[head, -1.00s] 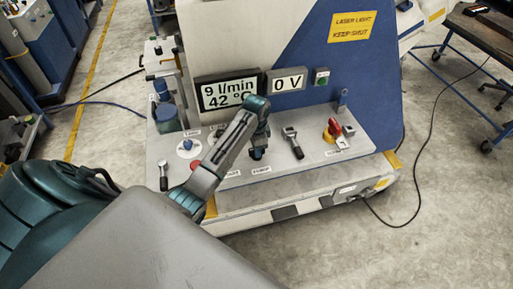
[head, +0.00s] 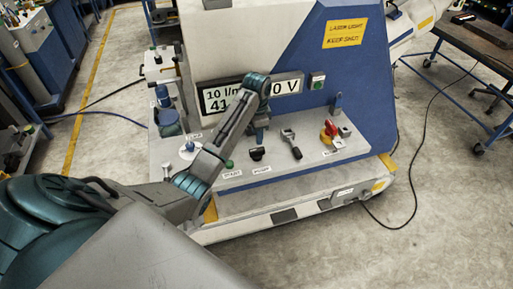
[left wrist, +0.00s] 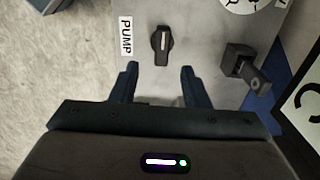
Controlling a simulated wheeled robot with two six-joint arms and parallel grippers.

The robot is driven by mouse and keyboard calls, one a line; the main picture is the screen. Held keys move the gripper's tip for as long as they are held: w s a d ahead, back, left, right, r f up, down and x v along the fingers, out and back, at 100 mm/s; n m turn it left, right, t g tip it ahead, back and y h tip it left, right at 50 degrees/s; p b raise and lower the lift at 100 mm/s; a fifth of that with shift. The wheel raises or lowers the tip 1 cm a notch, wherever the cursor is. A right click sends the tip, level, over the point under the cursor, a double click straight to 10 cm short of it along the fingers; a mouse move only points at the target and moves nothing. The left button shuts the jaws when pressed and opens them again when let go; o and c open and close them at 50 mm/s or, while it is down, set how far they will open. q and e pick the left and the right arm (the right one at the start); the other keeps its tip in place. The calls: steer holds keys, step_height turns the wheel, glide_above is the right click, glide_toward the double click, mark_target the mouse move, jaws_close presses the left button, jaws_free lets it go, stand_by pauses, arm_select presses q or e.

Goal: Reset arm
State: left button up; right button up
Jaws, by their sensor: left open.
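My left gripper (head: 260,136) is above the console panel (head: 220,183), its fingers pointing down near the black pump knob (head: 257,153). In the left wrist view my left gripper (left wrist: 158,82) is open and empty. The pump knob (left wrist: 162,44) lies just beyond the fingertips, apart from them, with its pale mark along the picture's vertical. The PUMP label (left wrist: 126,36) is beside it. The display (head: 216,98), partly hidden by my arm, reads 10 l/min and 41; a second display (head: 289,86) shows 0 V, its left part covered. My right gripper is not in view.
A lever handle (head: 291,143) and a red switch on yellow (head: 329,132) stand right of the knob. A blue dial (head: 190,147) and a green button (head: 229,164) are to the left. A black lever (left wrist: 246,66) shows in the left wrist view. The floor at right is mostly clear.

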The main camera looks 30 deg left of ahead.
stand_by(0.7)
